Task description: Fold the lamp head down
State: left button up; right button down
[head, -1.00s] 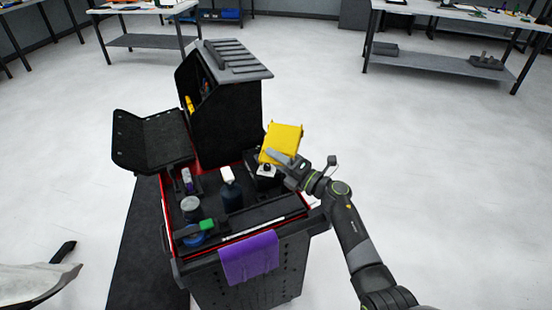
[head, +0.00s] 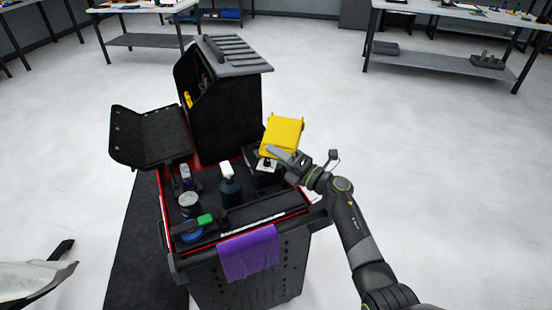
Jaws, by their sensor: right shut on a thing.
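The lamp has a yellow head (head: 283,132) that sits tilted up at the right side of the black tool cart (head: 262,285). A dark lamp base with a pale round part (head: 267,164) shows just below the head. My right gripper (head: 278,155) is at the lower edge of the yellow head, shut on it. The fingers hide part of that edge.
The cart's top tray holds a spray bottle (head: 230,184), a can (head: 189,203) and a green-capped item (head: 205,220). A purple cloth (head: 248,254) hangs over the front. Raised lids stand behind and left. Open floor lies to the right.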

jog(key=shift+w+f+n+b, duration=0.2)
jog(key=shift+n+b, duration=0.1)
jog(key=shift+b, duration=0.1)
pick_arm(q)
jog(key=shift+f, duration=0.75)
pick_arm(e)
jog(key=shift+r, duration=0.1)
jog(key=c, duration=1.5)
grip_release()
